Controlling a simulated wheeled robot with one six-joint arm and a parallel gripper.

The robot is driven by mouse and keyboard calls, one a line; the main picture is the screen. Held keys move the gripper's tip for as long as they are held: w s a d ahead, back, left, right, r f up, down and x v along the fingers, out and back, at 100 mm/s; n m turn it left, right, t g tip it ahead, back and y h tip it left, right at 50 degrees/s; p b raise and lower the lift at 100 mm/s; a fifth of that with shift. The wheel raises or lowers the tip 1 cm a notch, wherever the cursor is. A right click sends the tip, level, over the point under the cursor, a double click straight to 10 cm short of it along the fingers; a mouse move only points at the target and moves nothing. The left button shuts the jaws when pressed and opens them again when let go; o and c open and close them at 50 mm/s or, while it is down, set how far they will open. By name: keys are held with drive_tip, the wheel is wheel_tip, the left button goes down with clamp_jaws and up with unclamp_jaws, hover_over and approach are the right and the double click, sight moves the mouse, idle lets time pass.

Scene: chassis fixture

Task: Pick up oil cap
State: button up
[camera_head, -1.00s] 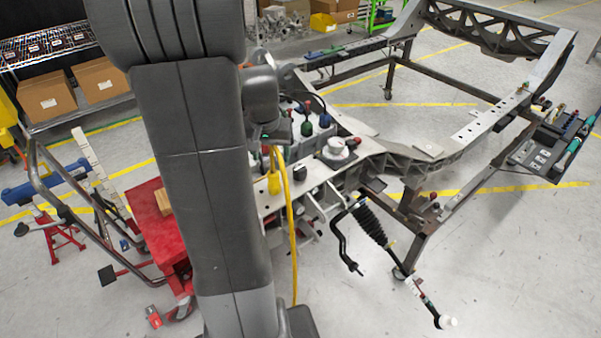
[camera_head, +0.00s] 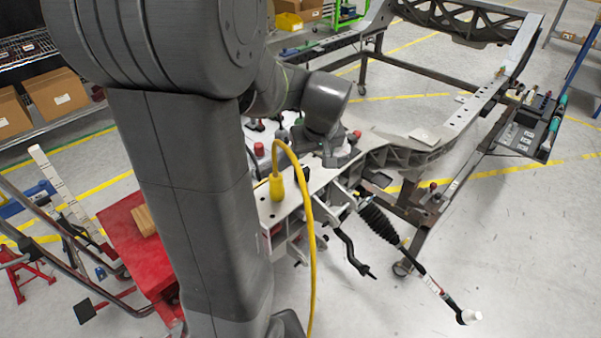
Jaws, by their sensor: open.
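My arm's wrist hangs over the chassis fixture (camera_head: 420,150), in the middle of the camera_head view. My gripper (camera_head: 328,146) points down below it, small and mostly hidden by the wrist, close above a grey mount (camera_head: 345,158) on the frame. I cannot single out the oil cap with certainty; the round pale part seen earlier on that mount is now hidden by the wrist and gripper. A red-topped part (camera_head: 357,134) shows just right of the wrist. Nothing is visibly held.
A yellow plug (camera_head: 276,187) with a looping yellow cable (camera_head: 309,215) stands on the near plate, close to my arm. A red-capped part (camera_head: 259,149) is left of the wrist. A red cart (camera_head: 130,235) is at left. A tool tray (camera_head: 530,128) is at right.

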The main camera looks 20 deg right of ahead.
sight(303, 171)
drive_tip(key=x, duration=0.4)
drive_tip(key=shift+w+f, duration=0.1)
drive_tip(key=shift+f, duration=0.1)
drive_tip(key=x, duration=0.4)
drive_tip(key=shift+w+a+p, duration=0.2)
drive_tip(key=shift+a+p, duration=0.2)
drive_tip(key=shift+w+f, duration=0.25)
drive_tip(key=shift+f, duration=0.3)
drive_tip(key=c, duration=1.3)
